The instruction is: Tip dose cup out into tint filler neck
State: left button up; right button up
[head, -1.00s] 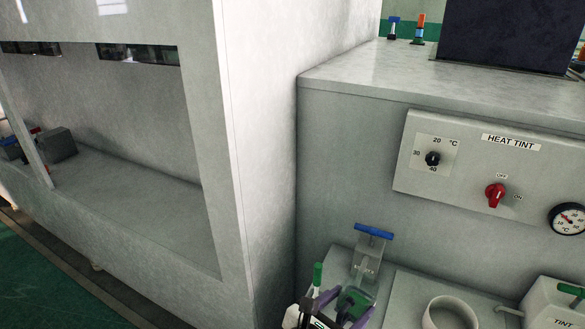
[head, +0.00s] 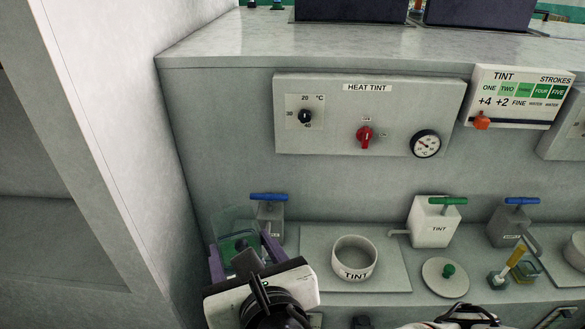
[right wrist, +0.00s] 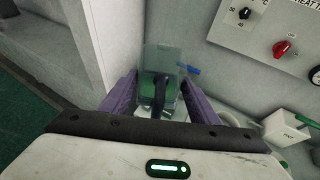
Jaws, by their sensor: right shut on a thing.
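My right gripper (head: 243,254), with purple fingers, is shut on the dose cup (head: 232,222), a clear square-sided cup with green in its lower part. The cup also shows between the fingers in the right wrist view (right wrist: 163,57), and looks roughly upright. The tint filler neck (head: 355,259), a wide white ring marked TINT, stands on a pale plate to the right of the cup, apart from it. Its inside looks empty from here.
A grey blue-handled pump (head: 270,217) stands close behind the cup. Right of the neck are a white green-handled TINT pump (head: 434,222), a round lid with a green knob (head: 446,278) and another blue-handled pump (head: 512,222). A tall cabinet wall (head: 110,130) rises at left.

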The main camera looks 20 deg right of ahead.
jog(key=s+d+m+h, duration=0.1)
jog(key=d+m+h, duration=0.1)
jog(key=d, duration=0.4)
jog(key=s+d+m+g+h, duration=0.1)
jog(key=s+d+m+h, duration=0.1)
jog(key=d, duration=0.4)
jog(key=shift+s+d+f+m+g+h, duration=0.15)
jog(key=shift+s+m+g+h, duration=0.15)
jog(key=shift+m+h, duration=0.5)
